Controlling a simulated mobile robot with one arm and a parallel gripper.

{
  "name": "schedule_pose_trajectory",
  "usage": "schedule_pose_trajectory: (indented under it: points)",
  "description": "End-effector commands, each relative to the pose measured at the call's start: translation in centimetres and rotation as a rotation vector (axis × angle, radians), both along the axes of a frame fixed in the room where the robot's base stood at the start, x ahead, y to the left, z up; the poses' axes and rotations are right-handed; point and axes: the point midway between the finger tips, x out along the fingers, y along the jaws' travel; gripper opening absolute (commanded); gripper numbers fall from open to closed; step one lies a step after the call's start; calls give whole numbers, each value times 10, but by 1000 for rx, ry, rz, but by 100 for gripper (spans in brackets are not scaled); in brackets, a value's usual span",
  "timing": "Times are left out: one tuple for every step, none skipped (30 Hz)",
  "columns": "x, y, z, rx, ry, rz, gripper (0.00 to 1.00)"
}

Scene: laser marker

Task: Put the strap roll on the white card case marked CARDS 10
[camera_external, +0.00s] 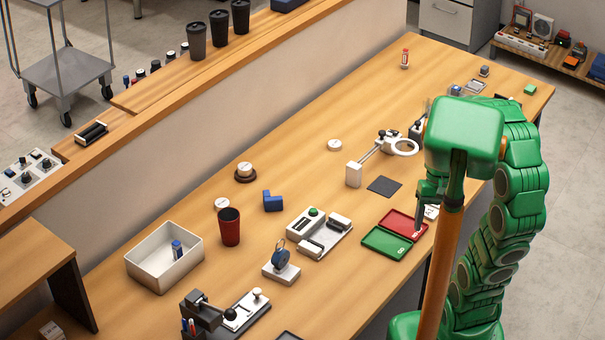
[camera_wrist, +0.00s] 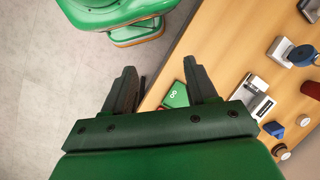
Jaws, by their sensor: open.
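A dark blue roll (camera_external: 281,258) stands upright on a pale block (camera_external: 281,274) near the table's front middle; it looks like the strap roll. My gripper (camera_external: 424,196) is above the red tray, away from the roll. In the wrist view the gripper (camera_wrist: 160,72) has its fingers apart, with nothing between them.
A white device (camera_external: 318,234), dark red cup (camera_external: 229,226), blue block (camera_external: 272,201) and white bin (camera_external: 150,270) stand further left. A dark mat (camera_external: 384,186) lies behind the trays.

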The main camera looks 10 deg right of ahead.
Motion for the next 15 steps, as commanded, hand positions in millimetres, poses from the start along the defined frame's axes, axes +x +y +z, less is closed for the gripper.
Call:
schedule_pose_trajectory:
  points:
    - [-7, -10, 2, -18, -24, 9, 57]
    - [-10, -16, 3, -30, -37, 14, 57]
    - [-15, -24, 4, -46, -51, 22, 57]
    - [-19, -29, 4, -57, -60, 28, 57]
    - [-22, -35, 4, -69, -68, 34, 57]
    - [-27, -42, 5, -84, -80, 40, 57]
    - [-30, -46, 6, -95, -89, 43, 57]
    - [-33, -51, 6, -105, -96, 46, 57]
    - [-36, -56, 6, -117, -103, 52, 57]
    - [-39, -59, 6, -124, -108, 55, 57]
    - [-41, -61, 7, -129, -112, 58, 57]
    - [-43, -64, 7, -136, -117, 60, 57]
    - [-44, -66, 7, -140, -120, 62, 57]
    - [-45, -68, 7, -144, -122, 64, 57]
    - [-46, -69, 8, -146, -125, 65, 57]
